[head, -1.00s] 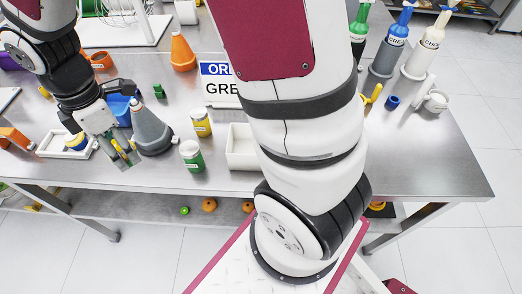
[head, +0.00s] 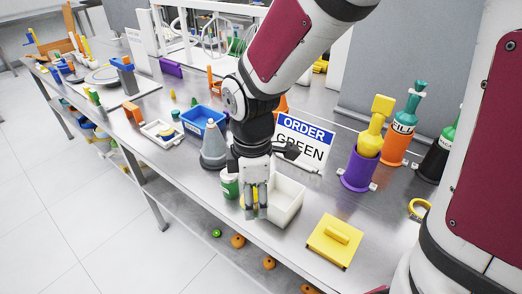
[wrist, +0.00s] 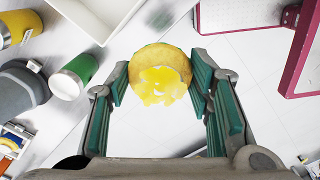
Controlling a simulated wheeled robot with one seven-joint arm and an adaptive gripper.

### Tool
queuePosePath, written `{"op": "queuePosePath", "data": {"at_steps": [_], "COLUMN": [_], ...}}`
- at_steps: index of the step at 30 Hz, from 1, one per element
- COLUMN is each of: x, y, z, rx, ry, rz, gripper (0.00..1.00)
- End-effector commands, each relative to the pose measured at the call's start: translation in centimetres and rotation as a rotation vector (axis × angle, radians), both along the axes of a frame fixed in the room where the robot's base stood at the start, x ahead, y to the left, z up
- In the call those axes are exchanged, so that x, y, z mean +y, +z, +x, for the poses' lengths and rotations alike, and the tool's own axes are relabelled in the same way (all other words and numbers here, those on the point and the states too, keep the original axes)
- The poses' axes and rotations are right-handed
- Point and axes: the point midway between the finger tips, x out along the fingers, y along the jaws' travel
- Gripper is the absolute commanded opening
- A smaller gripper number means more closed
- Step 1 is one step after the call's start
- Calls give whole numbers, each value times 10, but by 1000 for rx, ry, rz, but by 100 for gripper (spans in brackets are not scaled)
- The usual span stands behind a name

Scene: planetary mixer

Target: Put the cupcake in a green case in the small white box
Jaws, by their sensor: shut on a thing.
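My gripper (head: 255,210) is shut on a cupcake and holds it in the air at the table's front edge, just in front of the small white box. In the wrist view the box (wrist: 98,18) shows at the top left, apart from the cupcake.
A green jar (head: 229,184) and a grey cone-shaped bottle (head: 213,148) stand left of my gripper. A white tray (head: 151,134) lies farther left. The order sign (head: 304,142) reading GREEN stands behind the box. A yellow block (head: 335,240) lies to the right.

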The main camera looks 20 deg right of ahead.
Motion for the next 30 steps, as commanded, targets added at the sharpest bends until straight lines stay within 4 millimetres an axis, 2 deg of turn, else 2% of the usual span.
{"op": "queuePosePath", "data": {"at_steps": [6, 13, 19, 27, 30], "x": [-45, -79, -87, -86, -86], "y": [-5, -9, -13, -45, -46], "z": [31, 56, 61, 61, 61], "rx": [2, 0, 2, 3, 0], "ry": [-6, -1, 1, 2, 1], "rz": [0, 0, -1, -1, -1], "gripper": [19, 19, 19, 19, 19]}}
